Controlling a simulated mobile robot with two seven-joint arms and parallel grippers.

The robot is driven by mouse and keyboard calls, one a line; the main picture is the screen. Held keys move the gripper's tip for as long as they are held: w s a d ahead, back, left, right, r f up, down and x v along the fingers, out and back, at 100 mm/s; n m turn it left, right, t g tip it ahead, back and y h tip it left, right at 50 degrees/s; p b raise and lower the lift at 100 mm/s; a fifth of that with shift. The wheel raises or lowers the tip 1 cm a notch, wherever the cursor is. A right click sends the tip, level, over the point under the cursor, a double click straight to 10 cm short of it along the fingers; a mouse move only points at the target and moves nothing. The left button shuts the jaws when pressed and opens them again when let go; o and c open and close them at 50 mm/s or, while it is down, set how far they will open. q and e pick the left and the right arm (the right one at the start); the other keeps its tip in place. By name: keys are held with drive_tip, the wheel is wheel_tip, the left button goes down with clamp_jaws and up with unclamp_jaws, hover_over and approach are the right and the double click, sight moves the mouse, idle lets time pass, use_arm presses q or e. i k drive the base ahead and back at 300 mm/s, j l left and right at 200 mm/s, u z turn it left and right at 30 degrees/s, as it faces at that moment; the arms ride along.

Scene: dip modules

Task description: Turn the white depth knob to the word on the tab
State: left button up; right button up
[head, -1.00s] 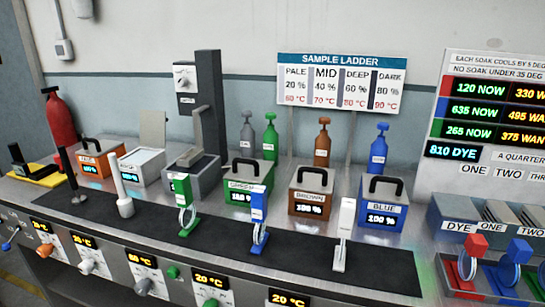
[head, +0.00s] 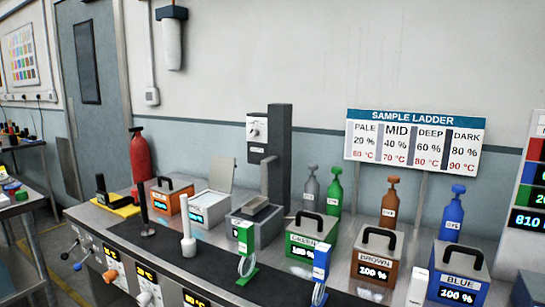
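A white plate with a round white knob (head: 257,130) is fixed to the tall dark grey column (head: 279,160) at the back of the bench. A small label sits below it; the knob's setting is too small to read. Upright tabs stand along the front black strip: a green tab (head: 246,236), a blue tab (head: 320,262) and a white tab (head: 417,288), cut off at the bottom. The words on them are too small to read. Neither of my grippers is in view.
The sample ladder board (head: 415,118) reads PALE, MID, DEEP, DARK. Orange (head: 172,199), green (head: 311,239), brown (head: 377,268) and blue (head: 460,279) boxes line the bench, with bottles behind. A red extinguisher (head: 139,158) stands left. Open floor (head: 45,245) shows at far left.

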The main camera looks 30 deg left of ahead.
sight(253, 132)
drive_tip(key=j+u, duration=0.1)
drive_tip(key=j, duration=0.4)
drive_tip(key=i+j+u, duration=0.1)
drive_tip(key=j, duration=0.4)
drive_tip(key=j+u, duration=0.1)
drive_tip(key=j, duration=0.4)
drive_tip(key=i+j+u, duration=0.1)
drive_tip(key=j, duration=0.4)
